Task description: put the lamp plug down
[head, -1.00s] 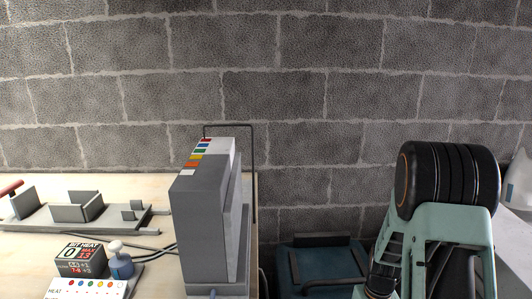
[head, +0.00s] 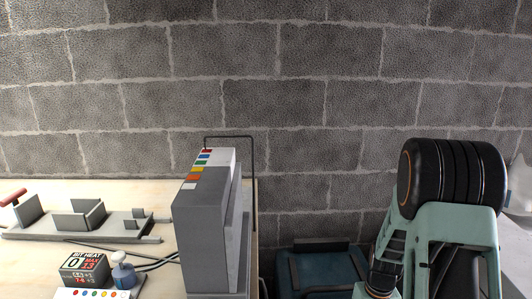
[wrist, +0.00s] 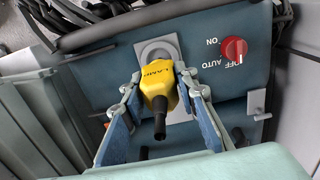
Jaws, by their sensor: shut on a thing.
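The lamp plug (wrist: 158,82) is yellow with dark lettering and a black cable sleeve. It shows in the wrist view, between the two fingers of my gripper (wrist: 159,76), which is shut on it. Behind the plug is a round grey socket-like fitting (wrist: 153,51) on a blue-teal panel (wrist: 205,50). The plug overlaps the lower part of this fitting, and I cannot tell whether they touch. In the head view the plug and my fingers are hidden; only my arm shows at the right.
A red knob (wrist: 234,49) marked OFF, AUTO and ON sits right of the plug. Dark cables (wrist: 85,12) lie at upper left. In the head view, a tall grey unit (head: 203,235) stands on the wooden bench (head: 150,192), left of a low blue-teal box (head: 327,268).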

